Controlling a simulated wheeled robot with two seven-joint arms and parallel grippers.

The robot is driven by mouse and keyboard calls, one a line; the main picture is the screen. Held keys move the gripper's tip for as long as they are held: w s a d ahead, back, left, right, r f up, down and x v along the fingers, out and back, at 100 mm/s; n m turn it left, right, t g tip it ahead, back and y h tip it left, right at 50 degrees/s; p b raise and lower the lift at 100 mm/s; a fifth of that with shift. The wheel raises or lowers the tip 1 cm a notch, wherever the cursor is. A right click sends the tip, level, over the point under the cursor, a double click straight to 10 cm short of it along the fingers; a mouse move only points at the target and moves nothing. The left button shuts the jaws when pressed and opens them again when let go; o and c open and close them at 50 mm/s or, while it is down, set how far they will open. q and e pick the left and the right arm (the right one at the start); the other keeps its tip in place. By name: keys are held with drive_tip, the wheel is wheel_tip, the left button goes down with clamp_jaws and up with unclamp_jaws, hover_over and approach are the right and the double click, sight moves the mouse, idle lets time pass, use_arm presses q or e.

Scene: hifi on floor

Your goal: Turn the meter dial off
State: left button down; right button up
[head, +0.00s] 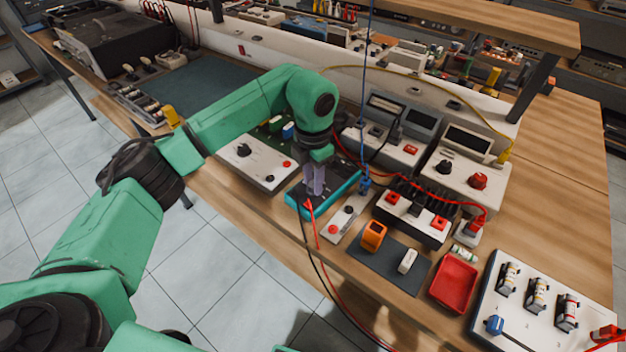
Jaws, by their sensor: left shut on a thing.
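The meter, a dark-faced box with a teal casing (347,192), lies on the wooden bench near its front edge. My left gripper (314,192) points down over the meter's face. It is shut at the spot where the dial would be; the dial itself is hidden behind the fingers. A red lead and a black lead run from the meter's near end over the bench edge. The meter's display cannot be read from here. My right gripper is out of view.
A white box with a black knob (254,163) stands left of the meter. White instruments with red knobs (467,177) stand behind and right. An orange device (373,236), a red tray (454,282) and a white component board (538,306) lie at right. Red and blue cables hang close by.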

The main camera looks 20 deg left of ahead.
use_arm(q)
drive_tip(key=n, duration=0.5)
drive_tip(key=shift+n, duration=0.3)
drive_tip(key=n, duration=0.5)
drive_tip(key=shift+b, duration=0.35)
drive_tip(key=n, duration=0.5)
drive_tip(key=shift+n, duration=0.4)
drive_tip(key=n, duration=0.5)
drive_tip(key=shift+d+n, duration=0.1)
drive_tip(key=shift+n, duration=0.3)
drive_tip(key=c, duration=0.6)
unclamp_jaws()
